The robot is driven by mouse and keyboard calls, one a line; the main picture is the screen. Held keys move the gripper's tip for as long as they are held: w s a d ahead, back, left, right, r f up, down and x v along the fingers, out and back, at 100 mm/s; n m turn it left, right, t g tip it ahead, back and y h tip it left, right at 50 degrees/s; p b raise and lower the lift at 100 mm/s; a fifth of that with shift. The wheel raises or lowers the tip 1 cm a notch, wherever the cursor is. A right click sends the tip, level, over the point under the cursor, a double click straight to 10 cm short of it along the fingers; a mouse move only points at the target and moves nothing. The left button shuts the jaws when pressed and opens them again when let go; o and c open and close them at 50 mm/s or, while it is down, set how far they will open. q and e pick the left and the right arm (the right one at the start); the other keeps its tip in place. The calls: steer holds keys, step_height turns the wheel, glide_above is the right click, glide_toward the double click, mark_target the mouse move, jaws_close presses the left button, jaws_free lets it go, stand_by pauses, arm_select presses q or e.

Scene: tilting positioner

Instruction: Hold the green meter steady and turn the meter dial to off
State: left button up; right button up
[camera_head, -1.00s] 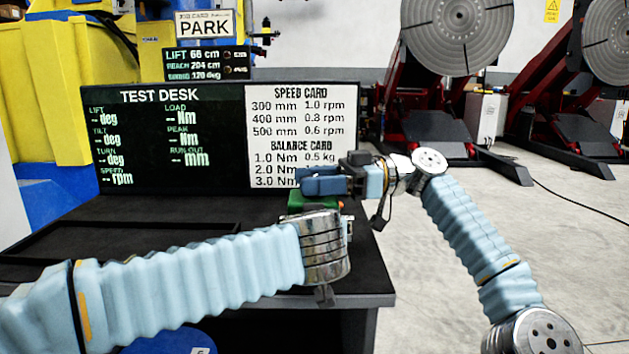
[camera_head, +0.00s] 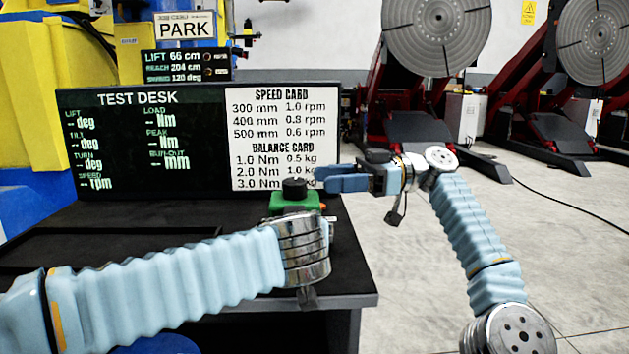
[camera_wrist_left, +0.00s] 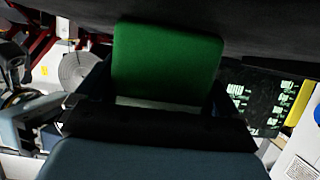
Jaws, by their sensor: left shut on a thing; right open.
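The green meter (camera_head: 290,203) stands on the dark test desk, with its round black dial (camera_head: 294,188) on top. In the left wrist view the green meter (camera_wrist_left: 166,62) fills the space between the fingers of my left gripper (camera_wrist_left: 165,95), which is shut on it. In the head view my left wrist hides the lower part of the meter and the left fingers. My right gripper (camera_head: 330,179) is open and empty, just to the right of the dial and apart from it. The dial's pointer setting is too small to read.
The test desk (camera_head: 130,228) has a display panel (camera_head: 140,150) with speed and balance cards along its back. A dark flat tray lies at the desk's left. Red positioners with round grey plates (camera_head: 436,30) stand behind on the right.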

steer(key=shift+d, duration=0.3)
